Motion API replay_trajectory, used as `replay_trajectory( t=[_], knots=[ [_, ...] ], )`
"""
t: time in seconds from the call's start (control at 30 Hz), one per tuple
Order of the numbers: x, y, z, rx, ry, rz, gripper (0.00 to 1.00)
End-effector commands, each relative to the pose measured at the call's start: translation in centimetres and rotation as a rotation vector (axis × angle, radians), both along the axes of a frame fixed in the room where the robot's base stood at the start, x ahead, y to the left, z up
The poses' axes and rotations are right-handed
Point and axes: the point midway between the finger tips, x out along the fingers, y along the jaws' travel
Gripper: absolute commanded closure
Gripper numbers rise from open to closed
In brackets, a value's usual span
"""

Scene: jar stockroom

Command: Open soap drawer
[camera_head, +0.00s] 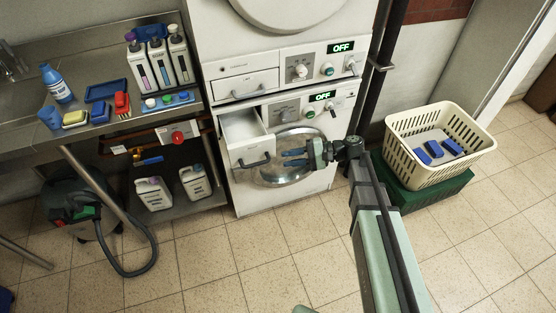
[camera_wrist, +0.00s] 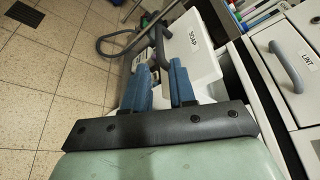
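The soap drawer (camera_head: 240,127) is on the lower white machine and stands pulled out, its inside visible from above. Its white front, labelled SOAP, shows in the wrist view (camera_wrist: 205,62). Its dark grey handle (camera_head: 253,162) is on that front and appears beyond my fingertips in the wrist view (camera_wrist: 159,45). My gripper (camera_head: 287,158) is to the right of the handle in the head view, in front of the round door. Its two blue fingers (camera_wrist: 160,72) are apart, with a gap between them. It looks empty and clear of the handle.
The upper machine has a shut drawer labelled LINT (camera_wrist: 308,58) with a grey handle (camera_wrist: 287,66). The round glass door (camera_head: 285,172) is behind my gripper. A cream basket (camera_head: 400,150) stands at right on a green crate (camera_head: 425,196). Floor in front is clear.

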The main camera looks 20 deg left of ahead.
Motion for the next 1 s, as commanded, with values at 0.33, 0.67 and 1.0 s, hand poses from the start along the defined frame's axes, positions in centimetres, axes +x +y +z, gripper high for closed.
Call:
replay_trajectory(
  t=[0.33,0.67,1.0],
  knots=[
    [0.9,-1.7,0.4,-0.001,0.0,0.001,0.75],
    [0.9,-1.7,0.4,-0.001,0.0,0.001,0.75],
    [1.2,-1.5,0.3,0.017,-0.049,-0.01,0.75]
  ],
)
